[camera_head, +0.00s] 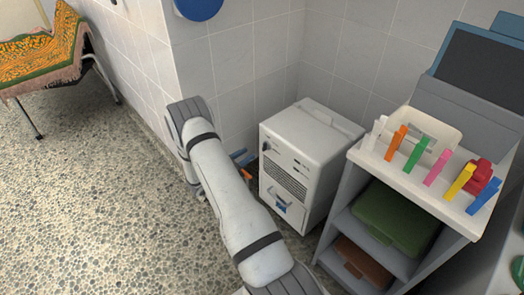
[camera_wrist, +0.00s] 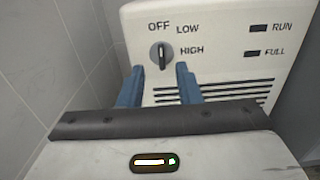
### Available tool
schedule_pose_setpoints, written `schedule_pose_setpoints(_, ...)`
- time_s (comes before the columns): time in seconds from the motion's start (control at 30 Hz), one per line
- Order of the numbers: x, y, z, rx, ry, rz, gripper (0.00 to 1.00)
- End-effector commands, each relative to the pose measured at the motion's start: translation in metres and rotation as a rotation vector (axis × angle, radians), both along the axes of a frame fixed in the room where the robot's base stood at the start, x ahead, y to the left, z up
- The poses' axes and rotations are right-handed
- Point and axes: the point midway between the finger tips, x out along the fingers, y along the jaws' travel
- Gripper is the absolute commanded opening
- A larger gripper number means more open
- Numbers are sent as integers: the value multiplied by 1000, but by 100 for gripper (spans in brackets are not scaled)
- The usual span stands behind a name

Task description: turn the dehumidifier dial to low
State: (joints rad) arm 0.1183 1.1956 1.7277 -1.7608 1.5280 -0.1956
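The dehumidifier (camera_head: 322,132) is a white box standing in the corner on the floor. In the wrist view its front panel (camera_wrist: 225,50) shows a dark round dial (camera_wrist: 162,55) with a light pointer line. The line stands about upright, toward the OFF label. LOW is printed to the upper right and HIGH to the right. My gripper (camera_wrist: 160,73) is open, its two blue fingers apart just below the dial, one to each side. I see nothing between them. Whether the fingertips touch the panel I cannot tell. In the head view my arm hides most of the gripper.
RUN (camera_wrist: 259,28) and FULL (camera_wrist: 252,53) windows sit right of the dial, with vent slots below. A grey shelf unit (camera_head: 345,222) with colored pegs and a green box (camera_head: 395,217) stands close right. Tiled wall is left and behind. Speckled floor (camera_head: 90,200) is open at left.

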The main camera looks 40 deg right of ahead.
Motion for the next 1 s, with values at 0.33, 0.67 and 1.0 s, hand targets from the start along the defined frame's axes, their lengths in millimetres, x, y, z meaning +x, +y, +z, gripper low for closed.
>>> schedule_pose_setpoints(0.33,4,-50,-2,-2,-1,-1,31)
schedule_pose_setpoints(0.67,6,-75,-1,-1,1,2,31)
schedule_pose_setpoints(1.0,6,-75,0,-1,1,2,20)
